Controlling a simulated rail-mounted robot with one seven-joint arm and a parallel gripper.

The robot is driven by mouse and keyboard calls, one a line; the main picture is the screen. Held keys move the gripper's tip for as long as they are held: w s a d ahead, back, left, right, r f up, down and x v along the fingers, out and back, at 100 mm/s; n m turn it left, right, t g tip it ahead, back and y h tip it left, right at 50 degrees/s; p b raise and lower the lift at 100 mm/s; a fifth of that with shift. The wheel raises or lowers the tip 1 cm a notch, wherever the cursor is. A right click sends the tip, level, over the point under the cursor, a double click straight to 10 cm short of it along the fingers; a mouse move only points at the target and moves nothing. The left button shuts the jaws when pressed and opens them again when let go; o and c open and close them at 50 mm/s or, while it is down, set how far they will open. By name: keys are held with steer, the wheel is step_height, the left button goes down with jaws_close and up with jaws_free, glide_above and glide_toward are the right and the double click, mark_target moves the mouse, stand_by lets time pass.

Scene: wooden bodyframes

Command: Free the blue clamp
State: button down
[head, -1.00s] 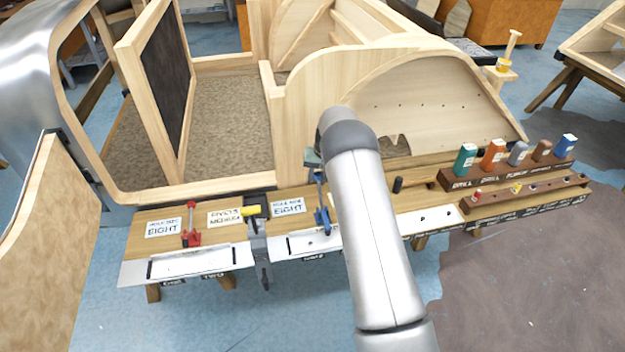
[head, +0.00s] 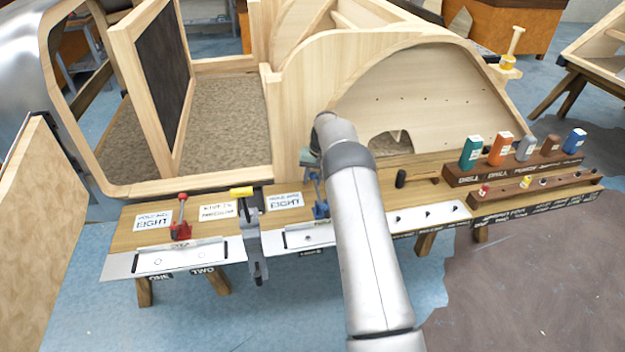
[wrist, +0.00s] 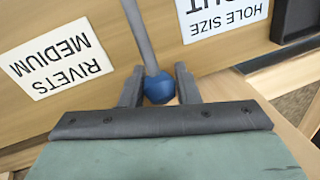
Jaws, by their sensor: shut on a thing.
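The blue clamp (head: 320,210) stands on the wooden bench beside the "hole size eight" card, at the rear edge of a metal plate. Its lever stands up towards my gripper (head: 311,160). In the wrist view the lever's blue round knob (wrist: 159,88) sits between the two dark fingers of my gripper (wrist: 159,84). The fingers are closed in on the knob, and a grey rod runs away from it. My arm hides part of the bench right of the clamp.
A red clamp (head: 181,229) stands on the left bench section. A yellow-handled clamp (head: 241,192) sits at the gap between sections. A tall wooden frame (head: 300,100) rises close behind the bench. Coloured drill bottles (head: 500,149) stand in a rack at right.

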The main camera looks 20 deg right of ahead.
steer(key=shift+s+d+f, duration=0.1)
steer(key=shift+s+f, duration=0.05)
steer(key=shift+f, duration=0.6)
steer(key=c, duration=1.1)
jaws_free()
steer(key=shift+s, duration=0.1)
steer(key=shift+r, duration=0.2)
steer(key=shift+r, duration=0.2)
steer(key=d+r, duration=0.3)
steer(key=r, duration=1.3)
steer(key=shift+s+d+r+b, duration=0.15)
steer(key=shift+s+r+b, duration=0.1)
steer(key=shift+s+b, duration=0.15)
